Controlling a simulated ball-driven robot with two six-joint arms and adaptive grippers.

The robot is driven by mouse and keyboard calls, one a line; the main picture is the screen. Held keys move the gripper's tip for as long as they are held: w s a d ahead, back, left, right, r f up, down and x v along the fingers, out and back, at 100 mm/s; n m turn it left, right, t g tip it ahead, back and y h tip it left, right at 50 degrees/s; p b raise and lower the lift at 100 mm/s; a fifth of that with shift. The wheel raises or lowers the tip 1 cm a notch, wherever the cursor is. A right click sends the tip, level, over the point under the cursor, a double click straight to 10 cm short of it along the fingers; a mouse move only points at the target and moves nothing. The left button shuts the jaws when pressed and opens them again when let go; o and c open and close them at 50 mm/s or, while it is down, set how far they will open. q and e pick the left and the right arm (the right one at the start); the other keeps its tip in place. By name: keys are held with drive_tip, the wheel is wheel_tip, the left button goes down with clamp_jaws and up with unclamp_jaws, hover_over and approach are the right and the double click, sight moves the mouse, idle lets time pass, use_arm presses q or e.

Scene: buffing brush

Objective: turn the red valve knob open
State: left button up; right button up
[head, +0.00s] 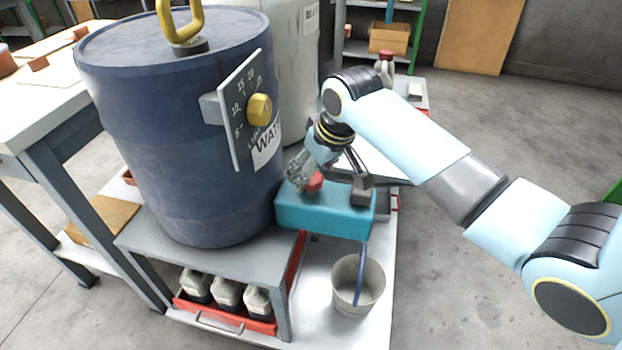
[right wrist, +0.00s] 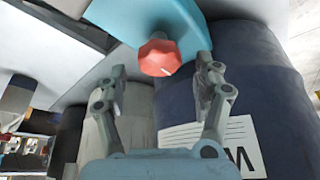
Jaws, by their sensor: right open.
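The red valve knob (head: 315,182) sits on the teal box (head: 325,213) beside the dark blue barrel. In the right wrist view the red knob (right wrist: 159,56) shows its faceted face with a small white mark, on the teal body (right wrist: 150,18). My right gripper (head: 332,185) is at the teal box, with its fingers around the knob's area in the head view. In the right wrist view my right gripper (right wrist: 162,75) is open, with one finger on each side of the knob and gaps between. Contact is not visible. My left gripper is out of view.
The dark blue barrel (head: 180,120) with a yellow dial knob (head: 260,109) stands close on the left. A grey bucket (head: 358,286) stands below the teal box. A red tray (head: 225,312) of bottles is under the shelf. Open floor (head: 470,270) lies to the right.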

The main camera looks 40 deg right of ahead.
drive_tip(key=shift+x, duration=1)
drive_tip(key=shift+c, duration=0.3)
drive_tip(key=c, duration=1.1)
